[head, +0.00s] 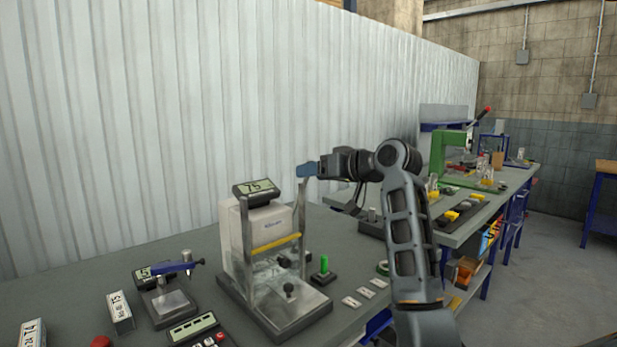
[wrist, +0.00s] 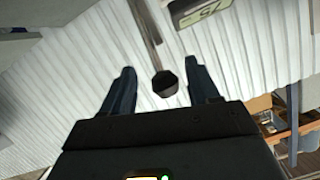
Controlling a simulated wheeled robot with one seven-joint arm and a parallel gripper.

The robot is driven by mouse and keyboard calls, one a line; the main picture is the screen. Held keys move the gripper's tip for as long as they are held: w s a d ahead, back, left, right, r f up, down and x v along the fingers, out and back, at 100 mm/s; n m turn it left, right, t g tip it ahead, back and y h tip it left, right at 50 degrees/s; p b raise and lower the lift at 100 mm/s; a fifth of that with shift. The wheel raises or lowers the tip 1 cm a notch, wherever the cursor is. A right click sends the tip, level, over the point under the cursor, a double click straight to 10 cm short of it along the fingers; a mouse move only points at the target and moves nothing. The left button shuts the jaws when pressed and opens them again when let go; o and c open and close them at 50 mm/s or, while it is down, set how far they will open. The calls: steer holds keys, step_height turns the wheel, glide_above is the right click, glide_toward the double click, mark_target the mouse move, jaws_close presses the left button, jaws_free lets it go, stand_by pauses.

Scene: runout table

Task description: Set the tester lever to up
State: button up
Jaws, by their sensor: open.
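The tester (head: 262,232) is a pale box on a dark base with a yellow bar across its front and a display above. A metal bar that looks like its lever (head: 303,207) stands nearly upright at its right side. In the wrist view the lever (wrist: 146,28) ends in a dark knob (wrist: 166,84). My gripper (head: 307,170) is at the top of this bar. Its fingers are open (wrist: 165,88), one on each side of the knob, with gaps showing. In the head view the fingers hide the knob.
A blue-armed device (head: 172,268) stands left of the tester. A green cylinder on a dark block (head: 324,267) and small pale plates (head: 352,302) lie to the right. A green press (head: 447,155) stands on the farther bench. A corrugated wall (head: 150,120) rises behind.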

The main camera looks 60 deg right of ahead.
steer(key=v, duration=0.4)
steer(key=shift+s+b, duration=0.3)
steer(key=shift+s, duration=0.1)
steer(key=shift+a, duration=0.1)
steer(key=a+f+m, duration=0.1)
steer(key=a+f, duration=0.4)
steer(key=f, duration=0.3)
steer(key=a+f, duration=0.5)
steer(key=f, duration=0.3)
steer(key=s+a+f, duration=0.3)
steer(key=a+f, duration=0.3)
steer(key=s+a+f, duration=0.4)
steer(key=a+f, duration=0.2)
steer(key=s+a+f+n, duration=0.2)
steer(key=s+a+f, duration=0.2)
steer(key=s+a, duration=0.7)
steer(key=s+a+r+n+y, duration=0.1)
steer(key=s+a+r+n, duration=0.1)
steer(key=s, duration=0.6)
steer(key=s+a+r+n+y, duration=0.1)
steer(key=s+a+r, duration=0.3)
steer(key=s, duration=0.4)
steer(key=shift+s+n, duration=0.4)
steer(key=shift+n, duration=0.2)
